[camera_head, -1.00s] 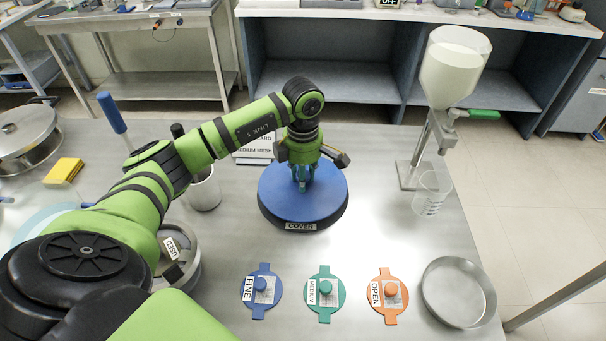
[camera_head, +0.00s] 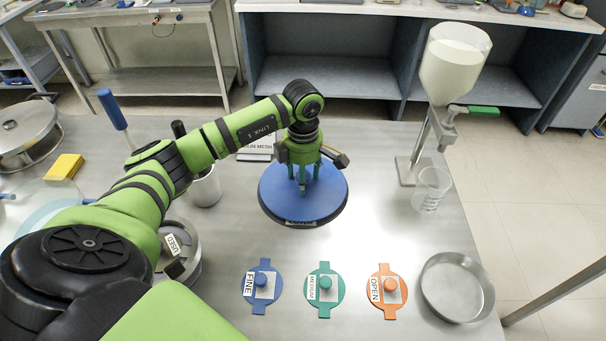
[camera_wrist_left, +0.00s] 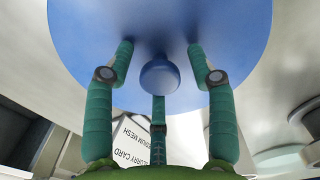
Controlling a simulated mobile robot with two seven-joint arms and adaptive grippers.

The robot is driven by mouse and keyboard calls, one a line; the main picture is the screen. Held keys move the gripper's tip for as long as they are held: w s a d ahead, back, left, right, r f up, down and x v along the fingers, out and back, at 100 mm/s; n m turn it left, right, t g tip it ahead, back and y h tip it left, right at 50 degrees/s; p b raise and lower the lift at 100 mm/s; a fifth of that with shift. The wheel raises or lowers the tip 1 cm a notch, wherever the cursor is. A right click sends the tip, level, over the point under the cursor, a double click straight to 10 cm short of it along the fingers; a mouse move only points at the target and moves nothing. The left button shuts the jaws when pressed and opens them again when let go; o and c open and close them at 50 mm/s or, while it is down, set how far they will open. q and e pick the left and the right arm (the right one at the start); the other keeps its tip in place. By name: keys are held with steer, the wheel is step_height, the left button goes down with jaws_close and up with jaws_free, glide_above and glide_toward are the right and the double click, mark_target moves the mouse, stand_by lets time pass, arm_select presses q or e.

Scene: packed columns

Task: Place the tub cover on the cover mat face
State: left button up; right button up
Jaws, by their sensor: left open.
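The tub cover (camera_head: 330,200) is a round blue disc with a blue knob (camera_wrist_left: 160,75) in its middle. It lies flat over the dark cover mat (camera_head: 326,221), of which only a thin dark rim and part of the label at the front show. I see no clear gap between cover and mat. My left gripper (camera_head: 308,186) is open above the cover's middle. In the left wrist view its green fingers stand spread around the knob, apart from it. My right gripper is not in view.
Blue, green and orange discs (camera_head: 324,288) lie in front, with a metal dish (camera_head: 457,287) at right. A funnel stand (camera_head: 425,150) and a beaker (camera_head: 431,189) stand right of the cover. A card (camera_head: 255,147) and a metal cup (camera_head: 205,188) are behind and left.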

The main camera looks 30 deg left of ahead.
arm_select(q)
step_height(320, 180, up, 12)
steer(key=b, duration=0.3)
